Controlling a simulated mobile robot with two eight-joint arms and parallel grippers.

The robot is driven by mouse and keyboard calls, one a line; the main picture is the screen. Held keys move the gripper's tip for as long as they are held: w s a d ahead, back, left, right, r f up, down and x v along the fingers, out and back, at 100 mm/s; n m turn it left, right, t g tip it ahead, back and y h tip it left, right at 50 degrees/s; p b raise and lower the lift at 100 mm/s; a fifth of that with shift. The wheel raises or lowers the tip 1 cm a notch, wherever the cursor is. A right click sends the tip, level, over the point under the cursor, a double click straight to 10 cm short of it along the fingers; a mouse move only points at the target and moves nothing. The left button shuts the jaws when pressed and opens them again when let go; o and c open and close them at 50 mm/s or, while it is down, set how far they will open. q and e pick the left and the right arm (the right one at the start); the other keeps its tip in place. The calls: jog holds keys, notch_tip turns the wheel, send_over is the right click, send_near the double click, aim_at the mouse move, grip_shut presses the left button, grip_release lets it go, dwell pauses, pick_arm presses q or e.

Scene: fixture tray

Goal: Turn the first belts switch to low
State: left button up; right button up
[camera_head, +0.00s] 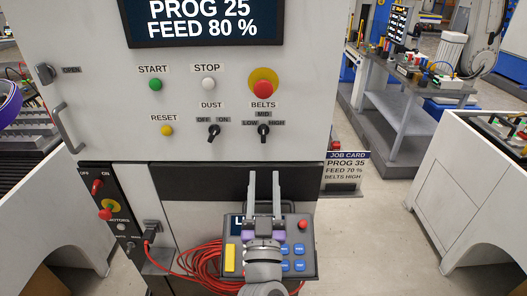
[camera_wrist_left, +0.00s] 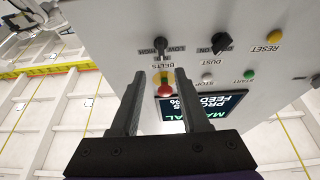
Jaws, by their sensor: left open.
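The BELTS switch (camera_head: 264,132) is a small black knob on the white panel, with LOW at its left, MID above and HIGH at its right. Its handle looks about upright, in line with MID. It also shows upside down in the left wrist view (camera_wrist_left: 160,46), beyond the fingertips. My left gripper (camera_head: 263,174) is open and empty, with its two fingers pointing up below the switch and apart from it. In the left wrist view the gripper (camera_wrist_left: 159,72) has the red BELTS button (camera_wrist_left: 165,90) showing between its fingers. My right gripper is not in view.
The red BELTS button (camera_head: 263,89) sits above the switch, and the DUST switch (camera_head: 214,131) to its left. A pendant (camera_head: 308,262) with a red cable (camera_head: 200,262) is behind my left gripper. A job card (camera_head: 343,172) reads BELTS HIGH.

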aim_at(263, 137)
pick_arm(q)
jog(key=p+x, duration=0.1)
jog(key=x, duration=1)
jog(key=shift+a+p, duration=0.15)
jog(key=shift+p, duration=0.25)
grip_shut()
